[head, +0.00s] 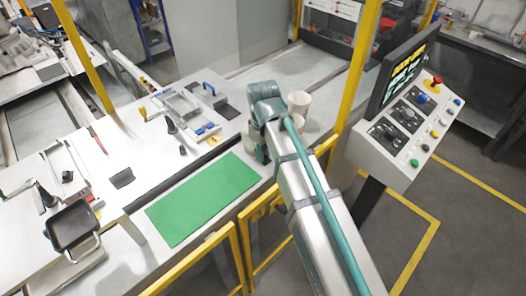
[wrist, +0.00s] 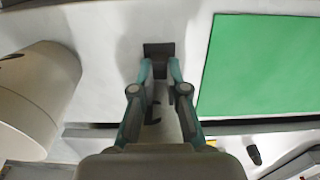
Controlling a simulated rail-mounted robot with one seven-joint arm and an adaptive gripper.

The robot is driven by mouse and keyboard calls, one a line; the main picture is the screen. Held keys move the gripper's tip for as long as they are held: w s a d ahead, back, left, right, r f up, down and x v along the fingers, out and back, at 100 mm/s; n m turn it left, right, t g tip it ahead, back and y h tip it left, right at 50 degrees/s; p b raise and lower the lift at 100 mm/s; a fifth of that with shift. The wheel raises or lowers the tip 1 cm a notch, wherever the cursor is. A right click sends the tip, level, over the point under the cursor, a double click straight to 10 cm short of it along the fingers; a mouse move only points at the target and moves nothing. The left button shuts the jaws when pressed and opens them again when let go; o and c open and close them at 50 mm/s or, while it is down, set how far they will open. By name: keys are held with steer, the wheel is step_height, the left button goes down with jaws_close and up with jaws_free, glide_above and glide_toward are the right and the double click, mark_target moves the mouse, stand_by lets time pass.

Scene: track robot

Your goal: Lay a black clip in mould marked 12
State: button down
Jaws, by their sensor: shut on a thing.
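My gripper (wrist: 160,68) shows in the wrist view with its teal fingers closed on a small black piece, which I take for the black clip (wrist: 158,49). The piece shows at and just beyond the fingertips, over a pale surface left of the green mat (wrist: 255,65). I cannot tell whether it touches that surface. In the head view my arm hides the gripper and the piece. No mould with a readable 12 shows. A metal fixture (head: 181,104) with blue parts stands on the white bench in the head view, its markings too small to read.
The green mat (head: 203,199) lies bare along the bench front. White round containers (head: 297,103) stand behind my arm, and one (wrist: 30,100) is close left of my gripper. A black pan-like tray (head: 72,227) is at left. Yellow rails (head: 262,235) and a control panel (head: 405,125) flank my arm.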

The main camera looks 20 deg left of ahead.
steer(key=shift+f, duration=0.1)
steer(key=c, duration=1.6)
jaws_free()
steer(key=shift+c, duration=0.2)
steer(key=o, duration=0.4)
steer(key=shift+o, duration=0.2)
step_height(320, 180, up, 11)
steer(key=b, duration=0.2)
steer(key=shift+b, duration=0.35)
steer(key=shift+o, duration=0.6)
steer(key=shift+r, duration=0.65)
